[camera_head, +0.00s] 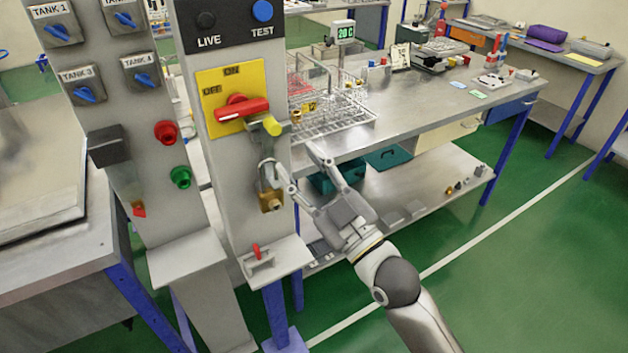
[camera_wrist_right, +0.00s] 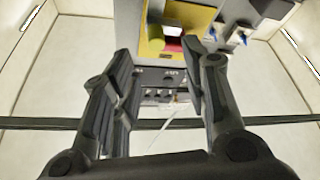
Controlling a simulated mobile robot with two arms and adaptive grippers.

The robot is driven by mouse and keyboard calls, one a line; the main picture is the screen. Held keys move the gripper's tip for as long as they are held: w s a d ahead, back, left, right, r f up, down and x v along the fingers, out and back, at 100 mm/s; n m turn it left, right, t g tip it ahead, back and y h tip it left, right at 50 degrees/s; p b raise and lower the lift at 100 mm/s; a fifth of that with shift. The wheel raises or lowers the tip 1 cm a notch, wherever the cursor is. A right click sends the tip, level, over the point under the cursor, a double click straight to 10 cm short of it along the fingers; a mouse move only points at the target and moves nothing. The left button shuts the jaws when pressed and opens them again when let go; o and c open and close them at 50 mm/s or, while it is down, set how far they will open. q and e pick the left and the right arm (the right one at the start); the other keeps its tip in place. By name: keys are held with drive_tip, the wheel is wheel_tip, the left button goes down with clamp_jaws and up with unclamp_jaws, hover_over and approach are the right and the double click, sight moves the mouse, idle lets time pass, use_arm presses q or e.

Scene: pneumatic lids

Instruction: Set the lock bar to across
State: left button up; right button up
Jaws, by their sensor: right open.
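A yellow switch plate (camera_head: 256,76) marked ON and OFF sits on a grey post. A red handle (camera_head: 243,110) lies nearly level across its lower part. Just right of the handle is a short grey piece with a yellow-green rounded end (camera_head: 271,126), which looks like the lock bar; its exact setting I cannot tell. Below it hangs a brass padlock (camera_head: 271,200) on a grey hasp. My right gripper (camera_head: 290,157) is open and empty, its fingers pointing up beside the hasp and below the bar. In the wrist view the yellow plate (camera_wrist_right: 154,39) shows beyond the open fingers (camera_wrist_right: 157,58). My left gripper is out of view.
A panel with blue tank knobs (camera_head: 86,94) and red and green buttons stands left of the post. A small shelf with a red toggle (camera_head: 257,252) juts out below. A steel bench (camera_head: 440,105) with a wire rack (camera_head: 330,112) stands behind right.

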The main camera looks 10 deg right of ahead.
drive_tip(key=v, duration=0.3)
idle(0.5)
